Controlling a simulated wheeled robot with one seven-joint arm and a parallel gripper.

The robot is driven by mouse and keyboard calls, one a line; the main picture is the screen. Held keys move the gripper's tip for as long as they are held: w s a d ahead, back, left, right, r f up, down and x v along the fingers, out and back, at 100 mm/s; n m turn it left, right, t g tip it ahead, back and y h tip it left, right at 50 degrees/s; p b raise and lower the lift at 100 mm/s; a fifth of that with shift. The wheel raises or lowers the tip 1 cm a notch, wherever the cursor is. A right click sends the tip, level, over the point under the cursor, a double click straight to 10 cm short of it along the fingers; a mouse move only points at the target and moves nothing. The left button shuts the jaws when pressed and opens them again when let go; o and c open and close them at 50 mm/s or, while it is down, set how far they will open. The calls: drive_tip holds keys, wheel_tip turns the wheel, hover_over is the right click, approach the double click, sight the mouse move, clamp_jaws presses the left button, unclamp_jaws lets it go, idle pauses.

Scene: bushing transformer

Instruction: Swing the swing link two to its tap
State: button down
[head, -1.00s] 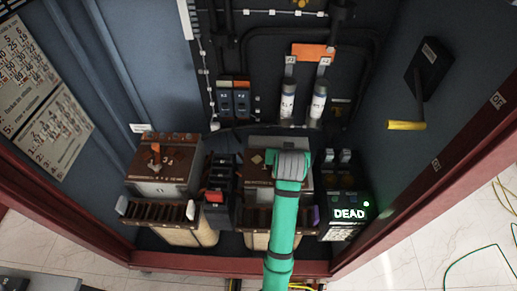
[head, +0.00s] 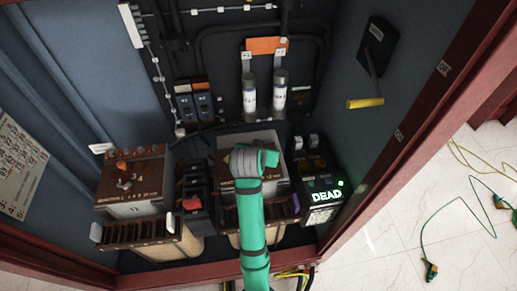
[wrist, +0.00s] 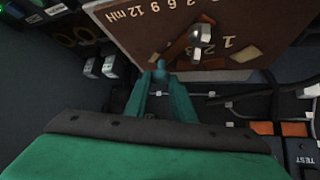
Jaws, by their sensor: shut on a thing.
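The right transformer unit (head: 262,140) has a brown top plate, which fills the upper part of the wrist view (wrist: 130,30). White tap marks 1, 2, 3, 6, 9, 12 and mH show upside down on it. A reddish-brown swing link (wrist: 182,46) lies on the plate beside a shiny metal post (wrist: 201,36). My gripper (wrist: 160,72) is shut on the link's near end, at the plate's edge; the fingers hide the exact contact. In the head view my green arm (head: 250,205) covers most of this plate, so the link is hidden there.
A similar unit (head: 135,180) with an orange link stands at the left. A black box reading DEAD (head: 322,195) stands close on the right. Two grey cylinders (head: 265,95) and a yellow-handled lever (head: 365,103) are on the cabinet walls. Red frame edges (head: 390,155) bound the opening.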

drive_tip(key=shift+d, duration=0.3)
drive_tip(key=c, duration=1.5)
unclamp_jaws()
drive_tip(key=shift+c, duration=0.2)
drive_tip(key=shift+a, duration=0.1)
drive_tip(key=shift+a, duration=0.1)
drive_tip(key=shift+s+a+r, duration=0.1)
drive_tip(key=shift+s+r, duration=0.15)
drive_tip(key=shift+r, duration=0.1)
drive_tip(key=v, duration=1)
drive_tip(key=shift+f, duration=0.1)
